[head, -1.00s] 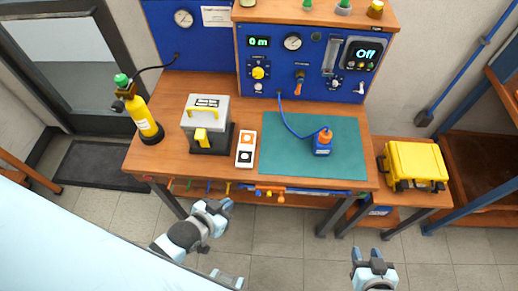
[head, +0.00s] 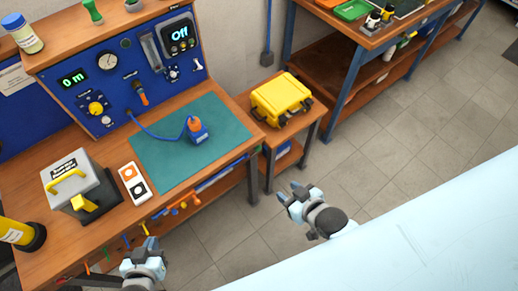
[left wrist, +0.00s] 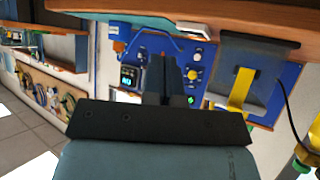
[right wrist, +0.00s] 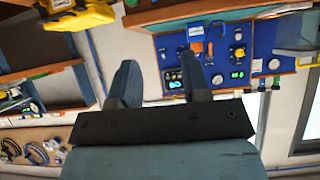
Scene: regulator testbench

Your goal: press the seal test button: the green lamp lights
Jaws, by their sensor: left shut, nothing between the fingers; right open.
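A grey box (head: 82,182) with a yellow handle and a yellow front lever stands on the wooden bench; its label is too small to read. Beside it lies a white two-part plate (head: 132,183) with an orange disc and a black disc. Behind stands a blue panel (head: 122,92) with knobs, a gauge and lit displays. I cannot tell which part is the seal test button, nor see a clearly lit green lamp. My left gripper (head: 149,245) is shut and empty at the bench's front edge, apart from the box. My right gripper (head: 290,192) is open and empty, right of the bench.
A green mat (head: 175,165) holds a blue bottle-like part (head: 198,131) tied to the panel by a blue hose. A yellow case (head: 281,97) sits on a small side table. A yellow cylinder (head: 18,232) stands at the left.

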